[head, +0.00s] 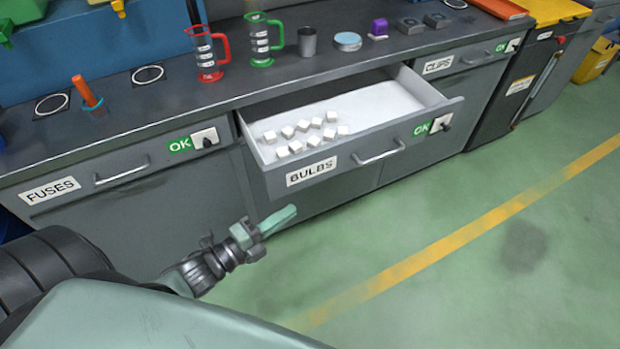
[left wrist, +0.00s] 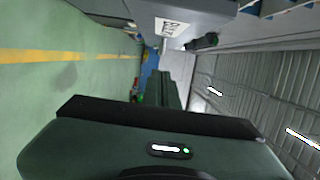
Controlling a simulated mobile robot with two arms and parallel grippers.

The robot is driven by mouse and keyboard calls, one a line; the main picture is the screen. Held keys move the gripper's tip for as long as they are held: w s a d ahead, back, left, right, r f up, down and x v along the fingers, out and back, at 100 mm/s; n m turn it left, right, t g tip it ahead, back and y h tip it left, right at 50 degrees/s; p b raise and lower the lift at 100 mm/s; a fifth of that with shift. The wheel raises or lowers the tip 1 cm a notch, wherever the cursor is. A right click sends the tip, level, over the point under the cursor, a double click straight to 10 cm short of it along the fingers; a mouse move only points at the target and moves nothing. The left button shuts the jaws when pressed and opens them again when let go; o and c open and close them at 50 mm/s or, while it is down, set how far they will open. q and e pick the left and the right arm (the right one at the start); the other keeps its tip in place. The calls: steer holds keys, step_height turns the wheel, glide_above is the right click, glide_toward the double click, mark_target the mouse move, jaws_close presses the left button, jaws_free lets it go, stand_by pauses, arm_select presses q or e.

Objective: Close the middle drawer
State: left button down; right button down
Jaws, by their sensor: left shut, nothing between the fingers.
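The middle drawer (head: 362,158), labelled BULBS, is pulled open from the dark grey counter. It holds several small white cubes at its left end. Its front has a bar handle (head: 378,154) and a green OK tag with a dark knob. My left gripper (head: 284,216) is shut and empty, in front of and below the drawer's left front corner, apart from the handle. In the left wrist view the gripper (left wrist: 165,90) points ahead, and a grey panel with a white label, apparently the drawer front (left wrist: 195,12), is at the top. My right gripper is not in view.
The FUSES drawer (head: 120,178) on the left and the CLIPS drawer (head: 462,62) on the right are shut. A red-handled jug (head: 207,55), a green-handled jug and other items stand on the countertop. Green floor with a yellow line (head: 470,235) lies clear in front.

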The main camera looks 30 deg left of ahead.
mark_target(310, 180)
arm_select(q)
steer(key=w, duration=0.3)
steer(key=w+d+p, duration=0.1)
steer(key=w, duration=0.7)
steer(key=shift+d+p, duration=0.3)
steer(key=shift+w+a, duration=0.25)
steer(key=shift+a, duration=0.15)
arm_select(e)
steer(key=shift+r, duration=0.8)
